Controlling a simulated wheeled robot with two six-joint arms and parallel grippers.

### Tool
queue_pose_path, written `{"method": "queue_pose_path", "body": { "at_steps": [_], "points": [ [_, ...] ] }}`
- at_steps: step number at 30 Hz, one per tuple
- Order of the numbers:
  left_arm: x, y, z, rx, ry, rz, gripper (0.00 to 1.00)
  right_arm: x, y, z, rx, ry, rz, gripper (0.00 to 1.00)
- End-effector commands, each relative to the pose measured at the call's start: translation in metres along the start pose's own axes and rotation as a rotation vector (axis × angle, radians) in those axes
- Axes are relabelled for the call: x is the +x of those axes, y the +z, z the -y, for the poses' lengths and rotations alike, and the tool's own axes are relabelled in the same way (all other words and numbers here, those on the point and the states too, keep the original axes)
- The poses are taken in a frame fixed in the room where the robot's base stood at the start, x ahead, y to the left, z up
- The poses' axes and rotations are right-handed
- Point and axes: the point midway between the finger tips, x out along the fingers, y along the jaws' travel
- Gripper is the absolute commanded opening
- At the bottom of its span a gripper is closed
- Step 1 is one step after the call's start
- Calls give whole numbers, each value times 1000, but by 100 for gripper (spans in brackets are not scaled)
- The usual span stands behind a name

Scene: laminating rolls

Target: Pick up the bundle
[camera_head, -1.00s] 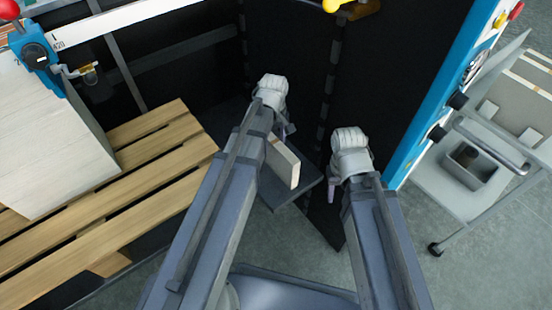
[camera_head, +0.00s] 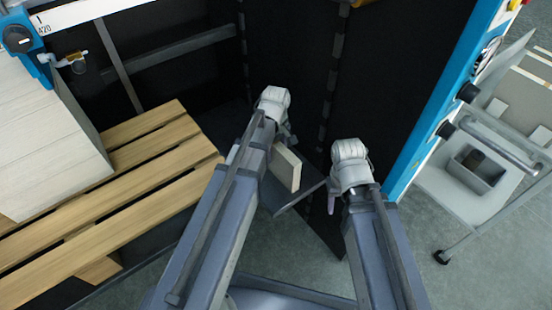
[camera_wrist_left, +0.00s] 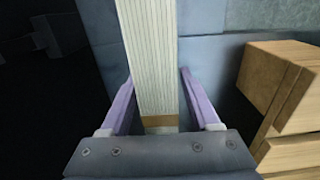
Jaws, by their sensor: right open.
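The bundle (camera_head: 286,170) is a pale, thin block beside my left wrist in the head view. In the left wrist view the striped bundle (camera_wrist_left: 158,50) runs between the two purple fingers of my left gripper (camera_wrist_left: 158,76). The fingers lie close along its two sides. A narrow gap seems to show at the right finger, and I cannot tell whether they press on it. In the head view my left arm hides these fingers. My right gripper (camera_head: 332,199) is apart from the bundle, to its right, with nothing seen in it.
A dark plate (camera_head: 290,205) lies below the bundle. A wooden pallet (camera_head: 150,150) with a pale stack (camera_head: 45,140) stands at left. Dark panels (camera_head: 385,80) rise ahead. A blue-edged machine (camera_head: 440,100) and a grey cart (camera_head: 465,195) are at right.

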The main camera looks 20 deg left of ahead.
Motion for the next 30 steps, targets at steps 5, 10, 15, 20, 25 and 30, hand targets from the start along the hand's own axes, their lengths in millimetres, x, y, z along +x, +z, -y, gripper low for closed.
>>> {"method": "queue_pose_path", "body": {
  "at_steps": [5,10,15,20,25,30],
  "points": [
    [0,0,0,0,0,0,41,0,0,0,0,0,0,50],
    [0,0,0,0,0,0,22,0,0,0,0,0,0,50],
    [0,0,0,0,0,0,3,0,0,0,0,0,0,50],
    [0,0,0,0,0,0,0,0,0,0,0,0,0,50],
    [0,0,0,0,0,0,0,0,0,0,0,0,0,50],
    [0,0,0,0,0,0,0,0,0,0,0,0,0,50]
  ]
}}
